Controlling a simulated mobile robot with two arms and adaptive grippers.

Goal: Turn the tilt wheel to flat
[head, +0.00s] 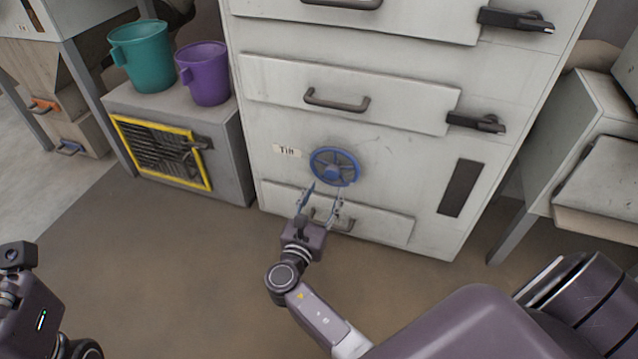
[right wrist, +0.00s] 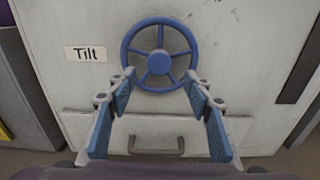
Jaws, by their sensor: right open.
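The tilt wheel (head: 335,166) is a blue spoked handwheel on the pale cabinet front, to the right of a "Tilt" label (head: 287,150). In the right wrist view the wheel (right wrist: 160,55) sits just beyond my fingertips, with its rim, spokes and hub in plain sight. My right gripper (head: 322,190) is open and empty, just below and in front of the wheel. Its two blue-padded fingers (right wrist: 160,82) are spread towards the lower rim; I cannot tell whether they touch it. My left arm shows at the lower left edge, but its gripper fingers are not in view.
A drawer with a grey handle (right wrist: 156,145) lies below the wheel, behind my right gripper. Drawers with latches (head: 476,122) are above. A grey box with a yellow-framed grille (head: 122,130) stands left, carrying teal (head: 142,55) and purple (head: 204,75) buckets. The floor in front is clear.

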